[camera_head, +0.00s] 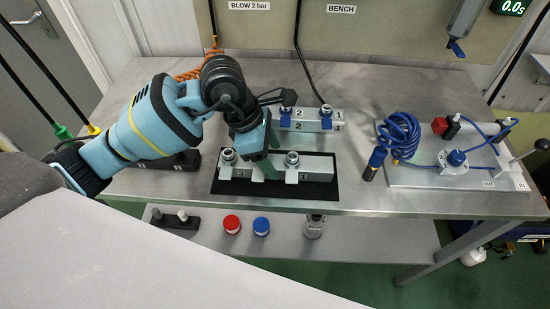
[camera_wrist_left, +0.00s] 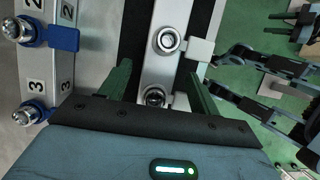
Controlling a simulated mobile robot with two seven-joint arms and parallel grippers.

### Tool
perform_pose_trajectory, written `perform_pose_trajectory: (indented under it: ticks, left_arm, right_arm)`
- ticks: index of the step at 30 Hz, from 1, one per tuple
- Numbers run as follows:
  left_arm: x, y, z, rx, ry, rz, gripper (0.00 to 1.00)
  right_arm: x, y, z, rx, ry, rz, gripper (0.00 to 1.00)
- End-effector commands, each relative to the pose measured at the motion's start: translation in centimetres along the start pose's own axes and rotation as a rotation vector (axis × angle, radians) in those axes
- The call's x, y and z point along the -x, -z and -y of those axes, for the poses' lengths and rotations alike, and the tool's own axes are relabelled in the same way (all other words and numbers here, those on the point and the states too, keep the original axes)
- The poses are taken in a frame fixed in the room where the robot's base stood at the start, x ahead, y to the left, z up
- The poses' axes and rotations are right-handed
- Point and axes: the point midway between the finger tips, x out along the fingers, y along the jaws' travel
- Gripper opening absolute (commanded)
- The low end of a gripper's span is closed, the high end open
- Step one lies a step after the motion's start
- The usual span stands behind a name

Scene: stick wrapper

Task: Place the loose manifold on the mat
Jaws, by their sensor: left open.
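The loose manifold (camera_head: 305,171) is a silver block with round fittings and pale tabs, lying lengthwise over the black mat (camera_head: 325,193). My left gripper (camera_head: 268,160) is above the manifold, pointing down, with its green fingers spread. In the left wrist view the manifold (camera_wrist_left: 163,68) lies between the two fingers of my left gripper (camera_wrist_left: 158,88), with a gap visible at the left finger. Contact at the right finger is unclear. Part of the manifold is hidden by the gripper. My right gripper cannot be made out.
A second manifold with blue tabs (camera_head: 310,125) stands close behind the mat. To the right is a plate (camera_head: 420,178) with a coiled blue hose (camera_head: 398,135). Red (camera_head: 231,223) and blue (camera_head: 261,226) caps sit on the lower shelf. Dark jointed parts show at the wrist view's right.

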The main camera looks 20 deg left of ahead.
Motion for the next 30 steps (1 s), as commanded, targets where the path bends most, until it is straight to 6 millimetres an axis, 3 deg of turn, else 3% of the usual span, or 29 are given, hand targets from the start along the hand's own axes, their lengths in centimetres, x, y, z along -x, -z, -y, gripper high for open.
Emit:
perform_pose_trajectory:
  ticks: [6,13,19,30]
  left_arm:
    - [4.7,0.0,-0.1,-0.001,-0.006,0.001,0.63]
    - [8.1,0.0,-0.1,0.000,-0.003,0.000,0.63]
    - [9.2,0.0,0.0,0.000,-0.001,-0.001,0.63]
    - [8.9,-0.1,0.3,0.002,0.014,0.012,0.63]
  right_arm:
    - [0.1,0.2,0.0,0.000,0.000,-0.004,0.36]
    - [0.1,0.3,0.0,0.001,0.000,-0.005,0.36]
    - [0.1,0.3,0.0,0.001,-0.001,-0.005,0.36]
    - [0.1,0.3,0.0,0.001,-0.001,-0.005,0.36]
